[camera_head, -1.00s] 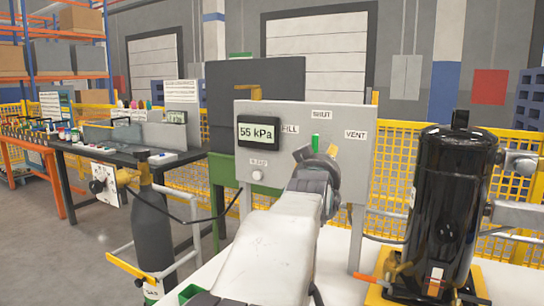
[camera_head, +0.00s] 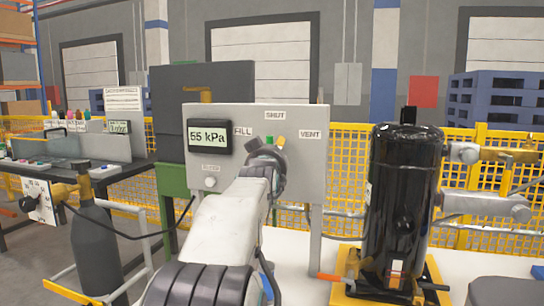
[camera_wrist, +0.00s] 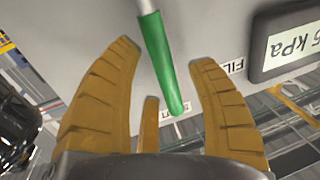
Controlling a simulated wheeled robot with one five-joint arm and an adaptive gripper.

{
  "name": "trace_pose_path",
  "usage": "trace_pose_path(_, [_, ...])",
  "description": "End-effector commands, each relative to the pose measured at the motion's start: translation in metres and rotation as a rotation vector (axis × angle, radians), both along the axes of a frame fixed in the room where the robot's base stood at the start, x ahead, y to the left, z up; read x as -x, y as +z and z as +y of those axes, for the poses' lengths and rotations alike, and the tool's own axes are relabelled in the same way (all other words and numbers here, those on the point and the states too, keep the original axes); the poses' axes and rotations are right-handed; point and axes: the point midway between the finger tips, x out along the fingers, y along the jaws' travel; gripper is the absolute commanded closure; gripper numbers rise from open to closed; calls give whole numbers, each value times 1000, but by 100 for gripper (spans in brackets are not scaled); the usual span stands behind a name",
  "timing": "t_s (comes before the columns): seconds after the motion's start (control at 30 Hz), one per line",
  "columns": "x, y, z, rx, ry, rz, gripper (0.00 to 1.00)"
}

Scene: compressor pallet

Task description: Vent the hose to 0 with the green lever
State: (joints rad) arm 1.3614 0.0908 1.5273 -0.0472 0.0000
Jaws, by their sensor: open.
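The grey panel (camera_head: 235,122) carries FILL, SHUT and VENT labels and a display (camera_head: 208,136) reading 55 kPa. The green lever (camera_head: 269,140) shows just below the SHUT label, partly hidden by my gripper (camera_head: 276,144). I cannot tell whether the fingertips reach past the lever in depth. The VENT label (camera_head: 310,134) is right of the lever.
A black compressor tank (camera_head: 400,195) with pipes stands right of the panel. A dark gas cylinder (camera_head: 95,240) with a gauge and hose stands at left, near a workbench (camera_head: 120,172). Yellow mesh fencing (camera_head: 350,160) runs behind.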

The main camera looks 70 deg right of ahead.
Motion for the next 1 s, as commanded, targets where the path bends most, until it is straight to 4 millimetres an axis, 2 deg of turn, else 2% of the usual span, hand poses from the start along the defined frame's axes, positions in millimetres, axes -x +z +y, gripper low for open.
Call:
trace_pose_path(0.2, [-2,0,-8,0,0,0,48])
trace_pose_path(0.5, [-2,0,-8,0,0,0,47])
trace_pose_path(1.0, [-2,0,-8,0,0,0,91])
